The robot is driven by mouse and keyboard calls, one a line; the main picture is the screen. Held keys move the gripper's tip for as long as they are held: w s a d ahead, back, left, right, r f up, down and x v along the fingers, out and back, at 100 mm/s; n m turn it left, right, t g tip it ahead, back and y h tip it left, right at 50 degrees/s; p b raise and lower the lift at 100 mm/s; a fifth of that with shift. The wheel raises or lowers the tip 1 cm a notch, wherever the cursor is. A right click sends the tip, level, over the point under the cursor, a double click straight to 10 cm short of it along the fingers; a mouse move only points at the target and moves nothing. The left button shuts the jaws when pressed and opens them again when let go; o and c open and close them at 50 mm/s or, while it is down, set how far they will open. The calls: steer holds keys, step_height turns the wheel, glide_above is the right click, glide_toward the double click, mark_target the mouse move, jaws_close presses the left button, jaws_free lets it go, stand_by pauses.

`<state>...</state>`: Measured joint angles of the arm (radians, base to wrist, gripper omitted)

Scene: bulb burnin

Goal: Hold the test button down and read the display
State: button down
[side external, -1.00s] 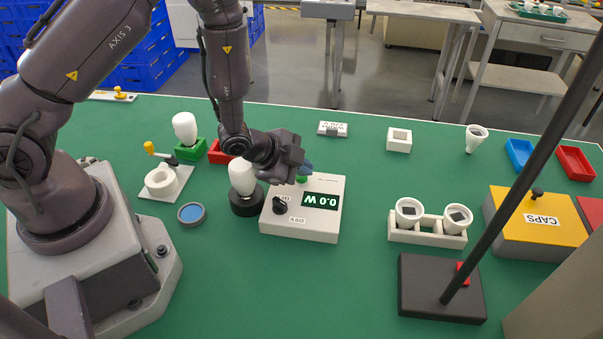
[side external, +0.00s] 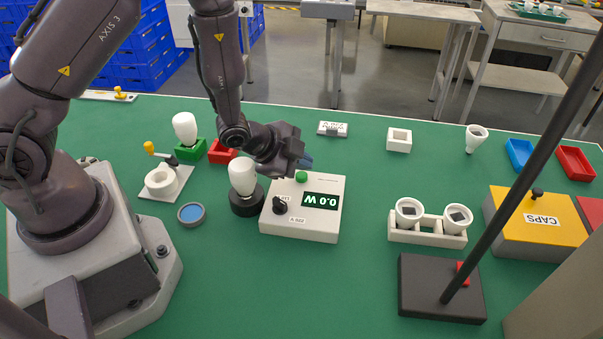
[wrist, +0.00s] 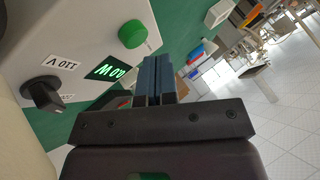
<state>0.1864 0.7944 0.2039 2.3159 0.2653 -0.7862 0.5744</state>
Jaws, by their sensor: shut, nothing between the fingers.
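The tester box (side external: 318,226) is light grey and stands mid-table. Its green test button (side external: 301,176) is near the back edge and also shows in the wrist view (wrist: 132,33). The display (side external: 321,201) reads 0.0 W; it appears upside down in the wrist view (wrist: 113,72). A black knob (side external: 280,205) sits between voltage labels. My gripper (side external: 306,163) is shut and empty, its blue fingertips just behind and above the button, apart from it. In the wrist view the closed fingers (wrist: 158,78) lie beside the button. A white bulb (side external: 242,176) stands in a black socket (side external: 246,205) left of the box.
Another bulb (side external: 185,128) stands in a green holder. A white ring fixture (side external: 161,180) and a grey-blue disc (side external: 191,214) are at left. A white rack (side external: 427,231) with two bulbs and a black stand base (side external: 440,289) are at right. The front middle is clear green table.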

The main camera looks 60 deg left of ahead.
mark_target(285, 183)
steer(key=shift+r, duration=0.1)
steer(key=shift+r, duration=2.45)
steer(key=s+f+n+g, duration=0.1)
steer(key=s+a+f+n+g+y, duration=0.1)
steer(key=s, duration=0.1)
steer(key=shift+a+f+g, duration=0.2)
steer(key=shift+g, duration=0.1)
steer(key=s+r+n, duration=0.4)
steer(key=s+r, duration=0.4)
steer(key=r, duration=0.5)
steer(key=s+r+n, duration=0.4)
steer(key=s+r, duration=0.4)
steer(key=r, duration=0.4)
steer(key=shift+s+r+n+g, duration=0.3)
steer(key=shift+r+n+g, duration=0.1)
